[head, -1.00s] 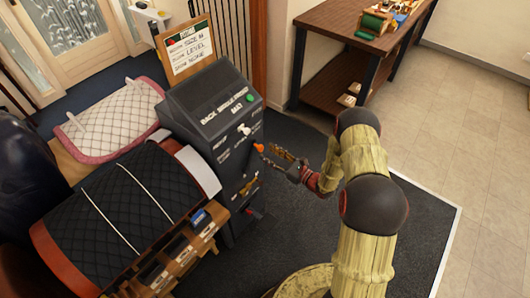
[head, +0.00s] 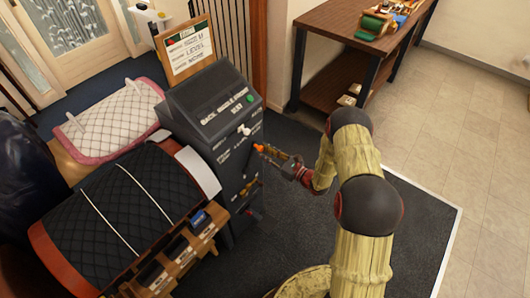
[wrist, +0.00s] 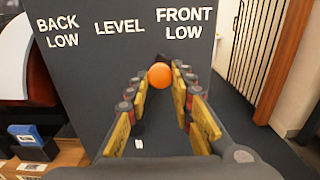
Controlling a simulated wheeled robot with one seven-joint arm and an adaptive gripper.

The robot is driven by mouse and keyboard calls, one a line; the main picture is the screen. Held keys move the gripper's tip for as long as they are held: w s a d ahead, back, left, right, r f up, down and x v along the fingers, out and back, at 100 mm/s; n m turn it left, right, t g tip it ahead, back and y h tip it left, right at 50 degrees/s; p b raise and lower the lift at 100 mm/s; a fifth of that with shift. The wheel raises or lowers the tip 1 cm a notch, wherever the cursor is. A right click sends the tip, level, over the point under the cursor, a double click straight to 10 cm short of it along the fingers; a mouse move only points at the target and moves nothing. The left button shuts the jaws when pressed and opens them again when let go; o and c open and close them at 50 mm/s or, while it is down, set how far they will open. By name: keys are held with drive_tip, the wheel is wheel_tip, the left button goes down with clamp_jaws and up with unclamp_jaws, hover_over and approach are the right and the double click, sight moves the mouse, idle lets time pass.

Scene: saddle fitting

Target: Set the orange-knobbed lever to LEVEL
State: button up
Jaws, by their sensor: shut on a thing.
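The orange knob (head: 258,147) of the lever stands out from the right side of the dark machine (head: 215,115). In the wrist view the knob (wrist: 160,75) sits between the tips of my gripper (wrist: 158,88), which is shut on it. It appears just below the left edge of the FRONT LOW label (wrist: 184,22), to the right of the LEVEL label (wrist: 120,27). The BACK LOW label (wrist: 58,32) is farther left. In the head view my gripper (head: 268,152) reaches the knob from the right. The lever's shaft is hidden behind the knob.
A white knob (head: 244,130) and a green button (head: 250,99) are on the same machine. A quilted black saddle pad (head: 120,205) lies at left. A wooden workbench (head: 340,25) stands behind; the floor at right is clear.

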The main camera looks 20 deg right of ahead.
clamp_jaws()
idle(0.3)
drive_tip(key=s+a+r+n, duration=0.1)
drive_tip(key=s+a+n, duration=0.2)
drive_tip(key=a+n, duration=0.1)
drive_tip(key=shift+s+a+r+n, duration=0.15)
drive_tip(key=shift+s+a+n, duration=0.05)
drive_tip(key=shift+a+n, duration=0.25)
drive_tip(key=o, duration=0.7)
unclamp_jaws()
drive_tip(key=shift+d, duration=0.15)
